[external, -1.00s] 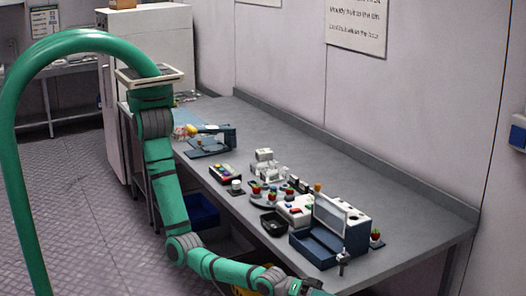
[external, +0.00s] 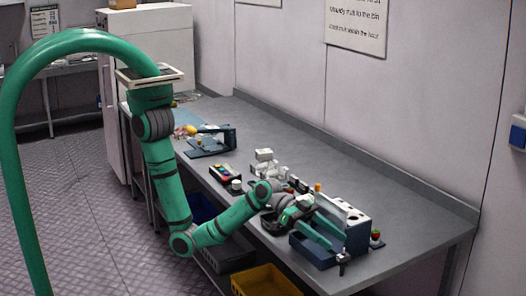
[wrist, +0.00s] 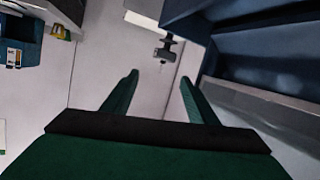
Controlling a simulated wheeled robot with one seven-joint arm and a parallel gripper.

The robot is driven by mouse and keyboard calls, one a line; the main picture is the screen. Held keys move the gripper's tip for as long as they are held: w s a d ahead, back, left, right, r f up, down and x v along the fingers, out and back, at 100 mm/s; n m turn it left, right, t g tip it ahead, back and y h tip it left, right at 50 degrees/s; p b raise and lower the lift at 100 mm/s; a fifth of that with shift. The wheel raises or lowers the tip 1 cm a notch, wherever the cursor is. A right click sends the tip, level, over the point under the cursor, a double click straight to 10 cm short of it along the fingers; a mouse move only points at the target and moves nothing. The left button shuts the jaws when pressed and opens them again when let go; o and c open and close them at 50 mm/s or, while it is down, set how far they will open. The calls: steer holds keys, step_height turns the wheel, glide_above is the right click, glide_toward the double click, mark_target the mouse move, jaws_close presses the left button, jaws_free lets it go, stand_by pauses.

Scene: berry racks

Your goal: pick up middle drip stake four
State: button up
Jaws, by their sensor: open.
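My gripper (external: 336,242) is over the dark blue bin on the bench, its two green fingers spread apart. The fingers also show in the wrist view (wrist: 157,88), with nothing between them. The dark blue bin (external: 312,254) stands near the bench's front edge; dark blue walls, probably its own, fill the right of the wrist view (wrist: 265,65). A small dark fitting (external: 343,258) stands by the bin's front corner; a similar dark shape is beyond the fingertips in the wrist view (wrist: 166,46). I cannot make out any drip stake or number.
A block with round holes (external: 352,212) stands behind the bin, and a red fruit in a small pot (external: 376,237) to its right. A black tray (external: 270,222) and a white device (external: 264,161) are to the left. The bench's back strip is clear.

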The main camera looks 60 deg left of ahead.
mark_target(343, 260)
steer(key=shift+m+g+y, duration=0.4)
steer(key=shift+m+y, duration=0.1)
steer(key=shift+m, duration=0.4)
steer(key=a, duration=0.1)
steer(key=a+f, duration=0.1)
steer(key=a, duration=0.1)
steer(key=s+a+f, duration=0.1)
steer(key=shift+a, duration=0.15)
steer(key=x, duration=1)
steer(key=shift+s+d, duration=0.1)
steer(key=shift+d, duration=0.25)
steer(key=shift+c, duration=0.3)
steer(key=c, duration=1)
